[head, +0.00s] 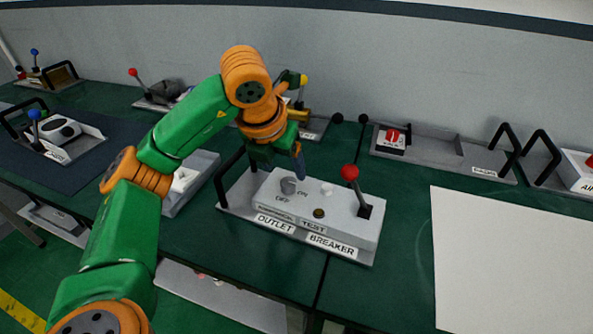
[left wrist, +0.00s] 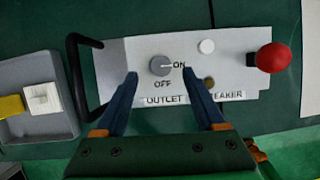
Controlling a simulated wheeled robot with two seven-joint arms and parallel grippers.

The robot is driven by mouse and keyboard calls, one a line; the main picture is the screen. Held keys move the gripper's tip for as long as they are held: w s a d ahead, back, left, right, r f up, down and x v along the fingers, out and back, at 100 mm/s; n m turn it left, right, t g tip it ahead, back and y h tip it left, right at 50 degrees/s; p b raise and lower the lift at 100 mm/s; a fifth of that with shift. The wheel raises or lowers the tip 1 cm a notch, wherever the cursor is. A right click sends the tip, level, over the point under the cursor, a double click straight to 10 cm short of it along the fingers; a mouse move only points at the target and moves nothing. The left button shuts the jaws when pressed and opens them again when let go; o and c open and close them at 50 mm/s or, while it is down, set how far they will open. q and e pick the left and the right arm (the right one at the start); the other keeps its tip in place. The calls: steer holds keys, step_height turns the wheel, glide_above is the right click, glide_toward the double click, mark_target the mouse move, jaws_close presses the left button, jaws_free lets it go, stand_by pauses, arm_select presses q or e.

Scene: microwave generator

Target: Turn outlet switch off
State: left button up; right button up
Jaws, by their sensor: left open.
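The outlet switch is a grey round knob (head: 288,185) on a white panel box (head: 345,229) labelled OUTLET and BREAKER. In the left wrist view the knob (left wrist: 160,66) has a white mark pointing right at ON, with OFF printed below it. My left gripper (head: 299,170) is above the panel near the knob. In the left wrist view its two blue fingers (left wrist: 160,76) are spread, one on each side of the knob, with nothing between them. I cannot tell whether they are level with the knob. My right gripper is not in view.
A red-ball breaker lever (head: 349,173) stands at the panel's right. A black handle (left wrist: 80,65) rises at its left. Beside it is another grey unit (left wrist: 40,97) with a white switch. A white board (head: 510,260) lies at the right of the green table.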

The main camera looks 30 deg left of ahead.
mark_target(288, 182)
arm_select(q)
steer(key=x, duration=0.4)
steer(key=shift+s+f+p, duration=0.15)
steer(key=shift+s+p, duration=0.15)
steer(key=shift+p, duration=0.05)
steer(key=shift+w+f, duration=0.25)
steer(key=shift+f, duration=0.1)
jaws_close()
